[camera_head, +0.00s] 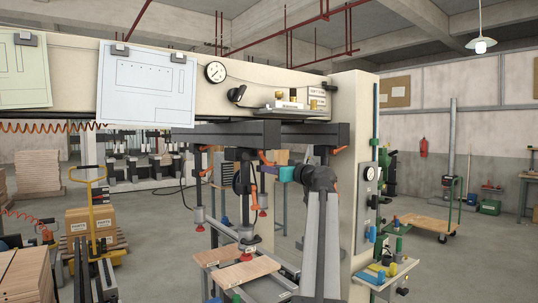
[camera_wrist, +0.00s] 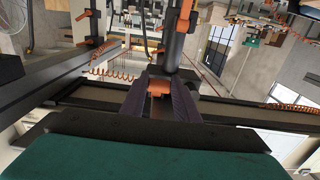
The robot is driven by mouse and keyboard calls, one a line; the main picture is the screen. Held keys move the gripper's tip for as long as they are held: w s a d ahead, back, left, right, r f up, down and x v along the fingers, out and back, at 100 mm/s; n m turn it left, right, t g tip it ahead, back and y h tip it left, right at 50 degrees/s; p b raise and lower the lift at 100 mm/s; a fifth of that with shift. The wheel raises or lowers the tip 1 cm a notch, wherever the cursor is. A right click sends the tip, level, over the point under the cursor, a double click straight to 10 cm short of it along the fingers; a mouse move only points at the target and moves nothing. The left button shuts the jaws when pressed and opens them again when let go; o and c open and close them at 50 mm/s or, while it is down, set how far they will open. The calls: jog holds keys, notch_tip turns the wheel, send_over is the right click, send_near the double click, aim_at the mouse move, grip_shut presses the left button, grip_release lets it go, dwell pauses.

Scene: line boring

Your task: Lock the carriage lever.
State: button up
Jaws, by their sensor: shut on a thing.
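The orange carriage lever (camera_head: 264,157) is just under the dark rail of the boring machine, at the middle of the head view. My gripper (camera_head: 266,169) reaches it from the right, its teal body behind the dark fingers. In the wrist view my gripper (camera_wrist: 160,82) is shut on the orange lever (camera_wrist: 159,88), which shows between the two dark fingers. The fingers hide part of the lever, so its full angle cannot be told. The carriage (camera_head: 240,178) hangs below the rail with its drill spindle.
Another orange lever (camera_head: 340,150) sits on the right rail, close to my arm. Wooden boards (camera_head: 245,271) lie below the spindles. The cream column (camera_head: 355,110) stands right of my arm.

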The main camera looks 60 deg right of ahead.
jog(key=shift+w+f, duration=0.15)
jog(key=shift+f, duration=0.15)
jog(key=shift+w+d+f+b, duration=0.2)
jog(key=shift+w+f+b, duration=0.35)
jog(key=shift+b, duration=0.25)
jog(key=shift+w+d+f+b, duration=0.25)
jog(key=shift+w+f+b, duration=0.25)
jog(key=shift+w+b, duration=0.2)
jog(key=shift+w, duration=0.1)
dwell(0.4)
jog(key=shift+w+d+f+b, duration=0.25)
jog(key=shift+w+f+b, duration=0.05)
jog(key=shift+w+b, duration=0.25)
jog(key=o, duration=0.9)
jog(key=shift+o, duration=0.2)
